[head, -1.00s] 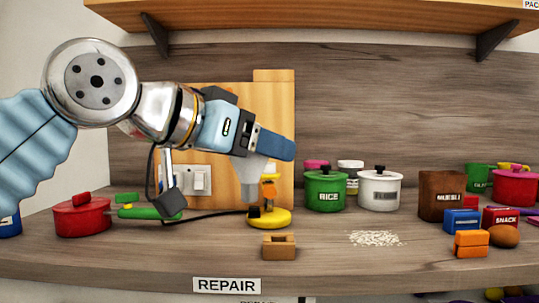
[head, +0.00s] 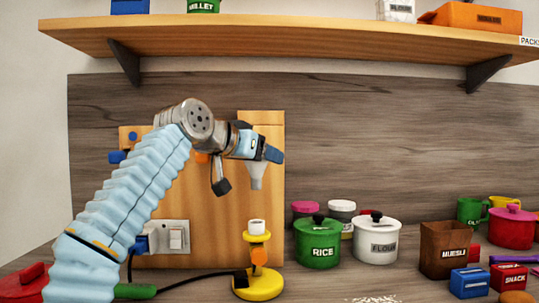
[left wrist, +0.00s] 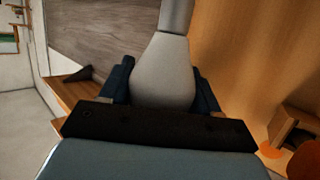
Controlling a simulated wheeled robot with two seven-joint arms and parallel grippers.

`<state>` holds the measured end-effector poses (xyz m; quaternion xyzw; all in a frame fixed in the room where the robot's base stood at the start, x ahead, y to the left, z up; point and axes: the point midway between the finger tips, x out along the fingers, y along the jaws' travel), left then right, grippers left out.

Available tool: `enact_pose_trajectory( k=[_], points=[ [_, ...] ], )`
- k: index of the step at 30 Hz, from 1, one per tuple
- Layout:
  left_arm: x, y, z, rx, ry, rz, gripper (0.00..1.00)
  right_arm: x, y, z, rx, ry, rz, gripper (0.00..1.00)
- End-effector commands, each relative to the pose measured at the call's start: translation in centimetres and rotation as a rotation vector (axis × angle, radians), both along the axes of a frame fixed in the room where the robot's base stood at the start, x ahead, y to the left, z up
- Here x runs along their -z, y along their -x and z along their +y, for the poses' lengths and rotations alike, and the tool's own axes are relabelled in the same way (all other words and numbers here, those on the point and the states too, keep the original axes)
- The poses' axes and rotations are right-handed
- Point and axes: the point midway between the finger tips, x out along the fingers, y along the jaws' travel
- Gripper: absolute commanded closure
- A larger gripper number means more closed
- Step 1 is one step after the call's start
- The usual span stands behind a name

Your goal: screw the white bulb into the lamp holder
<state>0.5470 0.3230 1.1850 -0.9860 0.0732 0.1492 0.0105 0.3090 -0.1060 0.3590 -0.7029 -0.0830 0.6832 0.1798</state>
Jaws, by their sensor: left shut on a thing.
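The white bulb (head: 257,174) hangs neck down from my left gripper (head: 266,155). In the left wrist view the bulb (left wrist: 163,75) sits between the two dark blue fingers of my left gripper (left wrist: 163,88), which are shut on it. The lamp holder (head: 257,227) is a white socket on a yellow dish and orange stem. Its round yellow base (head: 258,288) rests on the worktop. The bulb is above the socket, roughly in line with it in the head view, with a clear gap between them. My right gripper is not in view.
A wooden board (head: 225,245) stands close behind the lamp, with a socket and switch plate (head: 163,237) at its left. The green rice pot (head: 317,243) and white flour pot (head: 376,239) stand to the right. A shelf (head: 280,42) runs overhead. A black cord leads left from the lamp.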

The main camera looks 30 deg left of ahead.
Motion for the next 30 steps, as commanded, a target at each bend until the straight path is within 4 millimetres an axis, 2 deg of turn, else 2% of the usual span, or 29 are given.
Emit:
enact_pose_trajectory(
  k=[11,24,30],
  points=[
    [0.1,0.0,-0.1,0.003,-0.002,0.000,0.68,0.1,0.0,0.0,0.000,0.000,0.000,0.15],
    [4.6,0.0,0.0,0.002,-0.003,0.000,0.68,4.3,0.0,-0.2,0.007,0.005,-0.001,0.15],
    [5.7,0.1,-0.1,0.003,-0.001,-0.001,0.68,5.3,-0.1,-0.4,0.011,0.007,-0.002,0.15]
  ],
)
